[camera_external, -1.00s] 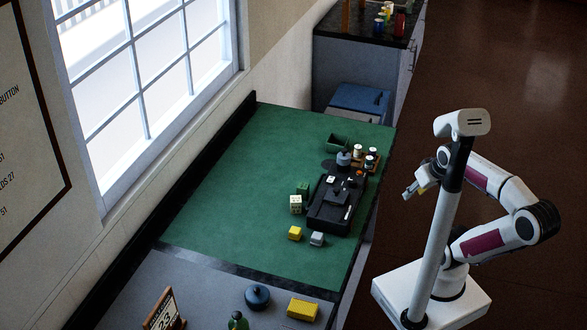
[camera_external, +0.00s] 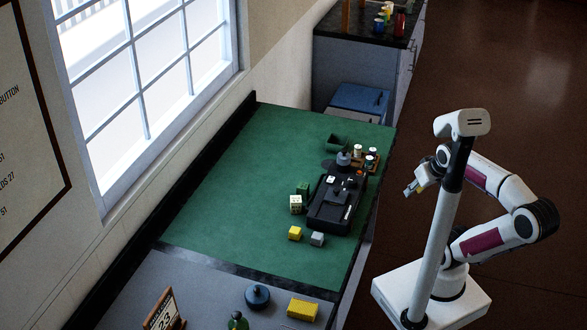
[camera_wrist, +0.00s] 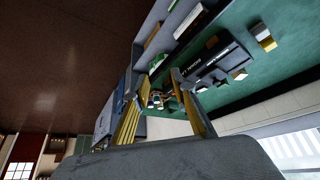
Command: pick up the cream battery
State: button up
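Several small cylinders with pale tops stand in a brown rack (camera_external: 374,166) at the far right of the green mat. One pale cylinder (camera_external: 358,149) at the rack's back may be the cream battery, but its colour is too small to tell surely. The rack and small cylinders (camera_wrist: 157,100) also show in the wrist view, between and beyond my fingers. My gripper (camera_external: 411,190) is in the air, right of the counter and well apart from the rack. In the wrist view its yellow-sided fingers (camera_wrist: 155,92) are spread, with nothing seen held between them.
A grey round object (camera_external: 343,159) and a dark green container (camera_external: 337,141) stand close by. Yellow (camera_external: 295,233), grey (camera_external: 317,239) and cream (camera_external: 296,204) blocks sit nearer. The mat's left side is clear.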

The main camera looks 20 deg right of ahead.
jog(key=w+d+r+n+t, duration=0.1)
jog(key=w+d+r+t, duration=0.3)
jog(key=w, duration=0.9)
jog(key=w+d+n+t+h, duration=0.1)
jog(key=w+d, duration=0.5)
jog(key=w, duration=0.6)
jog(key=w+d+r+n+t, duration=0.1)
jog(key=w+d+r+t, duration=0.15)
jog(key=w+d, duration=0.7)
jog(key=w+a+f+n+t+y, duration=0.1)
jog(key=w+a+f+n+y, duration=0.3)
jog(key=w+f, duration=0.55)
jog(key=s+f+y, duration=0.1)
jog(key=f+y, duration=0.2)
jog(key=s+f+n+g+y, duration=0.1)
jog(key=s+f+y, duration=0.1)
jog(key=f+y, duration=0.1)
jog(key=s+f+n+y, duration=0.1)
jog(key=s+f+y, duration=0.1)
jog(key=f, duration=0.3)
jog(key=shift+d+f+g+y, duration=0.15)
jog(key=shift+g+y, duration=0.1)
jog(key=shift+y, duration=0.25)
jog(key=shift+s+f+y, duration=0.3)
jog(key=shift+s+f, duration=0.1)
jog(key=shift+s, duration=0.1)
